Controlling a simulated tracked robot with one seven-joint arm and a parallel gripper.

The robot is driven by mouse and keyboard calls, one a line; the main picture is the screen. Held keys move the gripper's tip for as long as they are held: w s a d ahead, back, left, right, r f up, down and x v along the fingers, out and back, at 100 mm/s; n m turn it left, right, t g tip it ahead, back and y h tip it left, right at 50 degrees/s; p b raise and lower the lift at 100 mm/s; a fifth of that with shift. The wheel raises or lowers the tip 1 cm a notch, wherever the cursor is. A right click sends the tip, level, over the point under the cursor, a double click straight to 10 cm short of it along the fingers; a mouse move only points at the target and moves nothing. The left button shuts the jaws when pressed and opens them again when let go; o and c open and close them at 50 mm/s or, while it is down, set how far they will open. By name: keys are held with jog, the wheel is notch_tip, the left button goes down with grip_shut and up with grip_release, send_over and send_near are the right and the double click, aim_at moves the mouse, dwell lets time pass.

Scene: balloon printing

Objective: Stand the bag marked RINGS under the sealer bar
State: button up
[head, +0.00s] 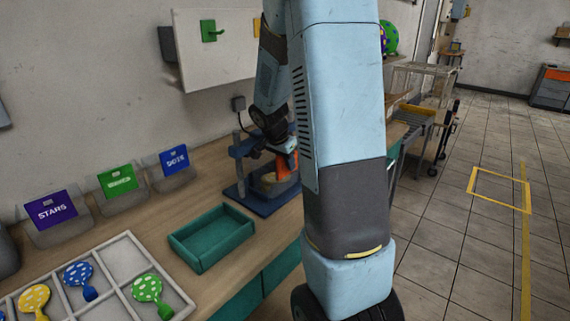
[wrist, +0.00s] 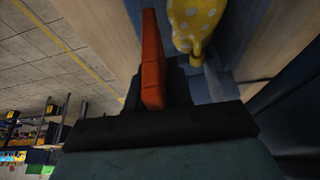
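Clear bags stand in a row on the bench. One has a purple label reading STARS (head: 52,210). Another has a green label (head: 118,181) and one a blue label (head: 174,159), both too blurred to read surely, so I cannot tell which is RINGS. The blue sealer (head: 238,168) stands behind my arm; its bar is mostly hidden. My gripper (head: 287,160) is at the sealer, an orange finger pointing down beside a pale, rounded thing. In the wrist view an orange finger (wrist: 152,60) lies left of a yellow white-dotted balloon (wrist: 194,22). The other finger is not clear.
An empty teal tray (head: 212,238) sits on the bench before the sealer. A white divided tray (head: 118,258) holds yellow, blue and green dotted balloons at front left. A white board (head: 215,48) hangs on the wall. The floor at right is open.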

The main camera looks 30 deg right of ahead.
grip_shut()
jog(key=o, duration=0.5)
grip_release()
jog(key=shift+o, duration=0.2)
jog(key=shift+r, duration=0.1)
jog(key=v, duration=1.2)
jog(key=shift+a+r, duration=0.15)
jog(key=shift+r, duration=0.15)
jog(key=shift+s+a+r, duration=0.1)
jog(key=shift+a+r, duration=0.05)
jog(key=shift+r, duration=0.25)
